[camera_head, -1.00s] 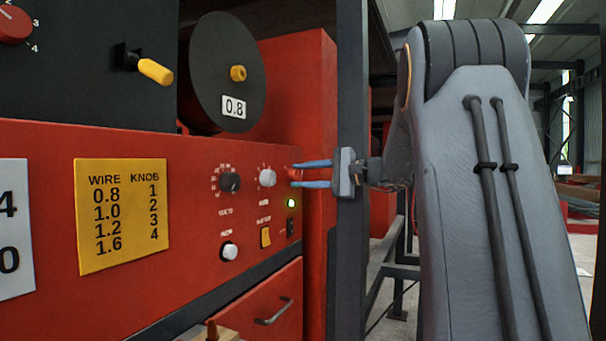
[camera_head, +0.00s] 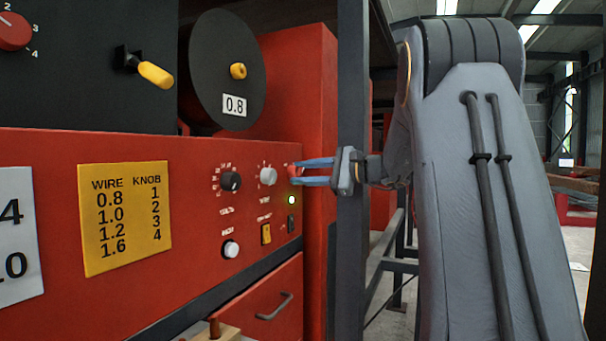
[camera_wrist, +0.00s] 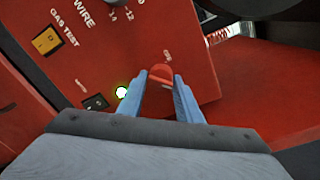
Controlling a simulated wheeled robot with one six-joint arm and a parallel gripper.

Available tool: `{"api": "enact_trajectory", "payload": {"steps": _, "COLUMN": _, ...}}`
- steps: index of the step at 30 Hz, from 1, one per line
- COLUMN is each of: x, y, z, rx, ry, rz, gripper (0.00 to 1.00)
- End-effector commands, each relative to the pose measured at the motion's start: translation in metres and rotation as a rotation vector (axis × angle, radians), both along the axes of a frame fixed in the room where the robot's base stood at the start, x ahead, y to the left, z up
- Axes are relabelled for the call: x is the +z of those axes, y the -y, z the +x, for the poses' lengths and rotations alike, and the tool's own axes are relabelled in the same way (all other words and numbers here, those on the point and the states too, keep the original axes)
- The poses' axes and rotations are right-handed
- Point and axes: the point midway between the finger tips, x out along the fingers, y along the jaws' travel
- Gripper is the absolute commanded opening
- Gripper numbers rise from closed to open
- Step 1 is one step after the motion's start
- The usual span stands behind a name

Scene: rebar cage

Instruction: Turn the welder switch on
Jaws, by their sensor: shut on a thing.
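The welder switch is a red rotary knob (camera_head: 293,171) at the right end of the red welder panel (camera_head: 200,160). In the wrist view the red knob (camera_wrist: 161,74) sits between my two blue fingertips, with small white lettering beside it. My gripper (camera_head: 302,172) reaches in from the right and is shut on the knob; its fingers (camera_wrist: 161,82) also show in the wrist view. A small indicator lamp (camera_head: 291,200) just below the knob is lit, pale green-white. The fingers partly hide the knob's sides.
Dials, a white knob (camera_head: 268,176), a yellow gas-test button (camera_head: 266,234) and a black rocker (camera_head: 291,224) sit close by. A dark upright post (camera_head: 351,90) stands by my wrist. A wire spool (camera_head: 215,60) is above, a drawer (camera_head: 275,290) below.

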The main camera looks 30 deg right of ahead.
Motion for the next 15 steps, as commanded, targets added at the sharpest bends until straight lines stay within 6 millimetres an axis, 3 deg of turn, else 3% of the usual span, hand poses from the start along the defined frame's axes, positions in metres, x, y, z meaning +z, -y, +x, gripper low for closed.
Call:
{"api": "enact_trajectory", "payload": {"steps": 3, "x": 0.0042, "y": 0.0007, "z": 0.0001, "rx": -0.002, "ry": 0.007, "rz": 0.0, "gripper": 0.09}}
{"api": "enact_trajectory", "payload": {"steps": 4, "x": 0.0043, "y": 0.0007, "z": 0.0002, "rx": -0.002, "ry": 0.007, "rz": 0.0, "gripper": 0.37}}
{"api": "enact_trajectory", "payload": {"steps": 6, "x": 0.0037, "y": 0.0005, "z": 0.0001, "rx": -0.002, "ry": 0.006, "rz": 0.0, "gripper": 0.48}}
{"api": "enact_trajectory", "payload": {"steps": 15, "x": 0.0016, "y": 0.0004, "z": -0.0004, "rx": 0.0, "ry": 0.004, "rz": -0.001, "gripper": 0.49}}
